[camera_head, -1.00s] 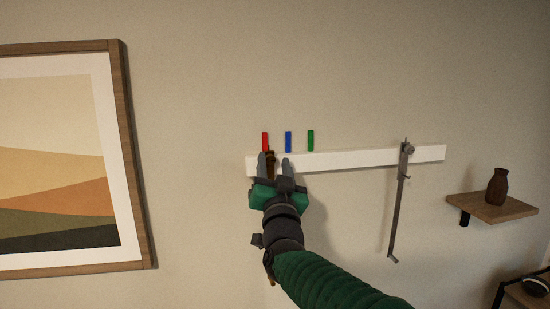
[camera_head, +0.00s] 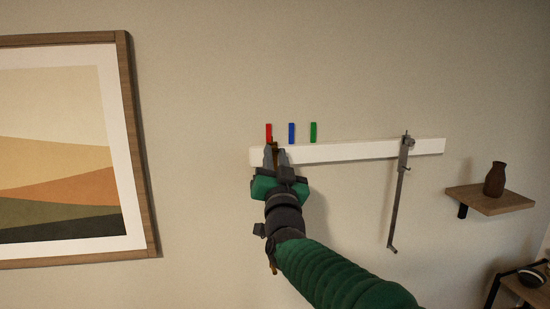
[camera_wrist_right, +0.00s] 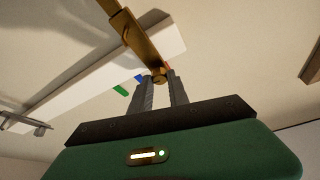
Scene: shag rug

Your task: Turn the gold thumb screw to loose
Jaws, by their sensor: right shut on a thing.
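A brass-gold bracket (camera_wrist_right: 135,33) sits at the left end of the white wall rail (camera_head: 360,151). The gold thumb screw (camera_wrist_right: 158,78) shows as a small round piece at the bracket's near end in the right wrist view. My right gripper (camera_head: 275,152) reaches up to the rail's left end. Its fingertips (camera_wrist_right: 161,86) are closed in on the thumb screw from both sides. In the head view the fingers hide most of the gold part. My left gripper is in neither view.
Red (camera_head: 269,132), blue (camera_head: 292,133) and green (camera_head: 313,132) markers are on the wall above the rail. A grey hooked bar (camera_head: 399,200) hangs from the rail's right part. A shelf (camera_head: 488,200) with a brown vase (camera_head: 495,179) is at right; a framed picture (camera_head: 132,120) is at left.

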